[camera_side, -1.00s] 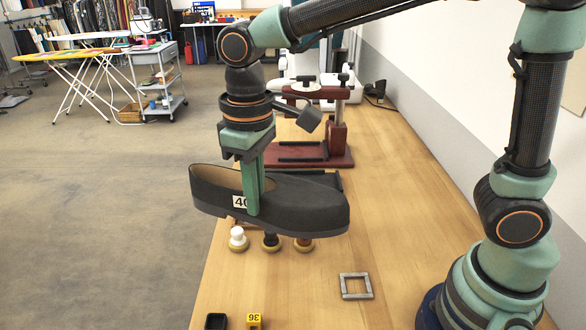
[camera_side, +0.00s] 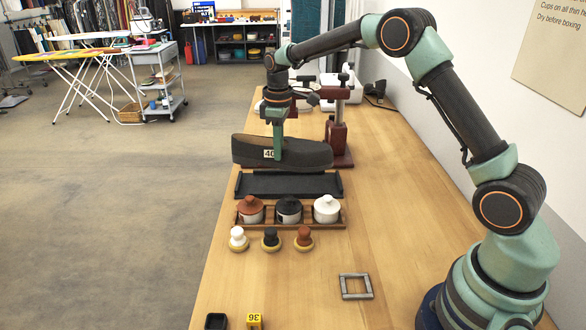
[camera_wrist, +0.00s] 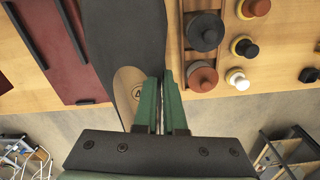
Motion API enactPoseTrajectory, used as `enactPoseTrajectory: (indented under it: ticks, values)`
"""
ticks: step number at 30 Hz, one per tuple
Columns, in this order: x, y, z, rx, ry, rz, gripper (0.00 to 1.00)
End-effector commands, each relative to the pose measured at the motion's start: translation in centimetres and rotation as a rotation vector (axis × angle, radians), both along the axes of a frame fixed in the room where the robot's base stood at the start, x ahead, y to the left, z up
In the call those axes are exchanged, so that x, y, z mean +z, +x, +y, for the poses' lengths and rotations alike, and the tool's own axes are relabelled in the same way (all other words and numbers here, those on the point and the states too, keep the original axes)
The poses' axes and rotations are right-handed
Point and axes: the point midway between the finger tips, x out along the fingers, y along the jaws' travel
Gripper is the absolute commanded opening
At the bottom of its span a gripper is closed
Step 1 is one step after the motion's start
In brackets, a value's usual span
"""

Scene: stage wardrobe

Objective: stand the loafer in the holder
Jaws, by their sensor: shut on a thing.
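The dark grey loafer (camera_side: 310,153), with a white 40 tag on its side, is level, toe to the right in the side view. My gripper (camera_side: 278,158) points down and is shut on the loafer's near side wall. In the wrist view, my gripper's green fingers (camera_wrist: 160,110) pinch the edge of the loafer (camera_wrist: 125,35) beside its tan insole. The dark red holder (camera_side: 338,135), with upright posts, stands behind the loafer, which hides much of it. Its base (camera_wrist: 35,55) lies beside the loafer in the wrist view. I cannot tell whether they touch.
A black tray (camera_side: 288,185) lies in front of the loafer. Nearer are a wooden rack (camera_side: 343,222) of lidded jars, several round-knobbed daubers (camera_side: 270,240), a grey square frame (camera_side: 356,296) and a yellow 36 marker (camera_side: 254,321). The table's right side is mostly clear.

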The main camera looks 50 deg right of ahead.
Motion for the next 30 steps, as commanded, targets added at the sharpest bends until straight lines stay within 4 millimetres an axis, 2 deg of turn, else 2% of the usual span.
enactPoseTrajectory:
  ticks: [1, 6, 14, 30]
  values:
    - [-0.5, 0.3, -1.1, 0.002, 0.000, -0.001, 0.00]
    - [-1.2, 0.7, -2.7, 0.014, -0.002, -0.003, 0.00]
    - [-2.4, 0.7, -2.7, 0.016, -0.002, -0.002, 0.00]
    - [-6.3, 0.7, -2.7, 0.016, -0.002, -0.002, 0.00]
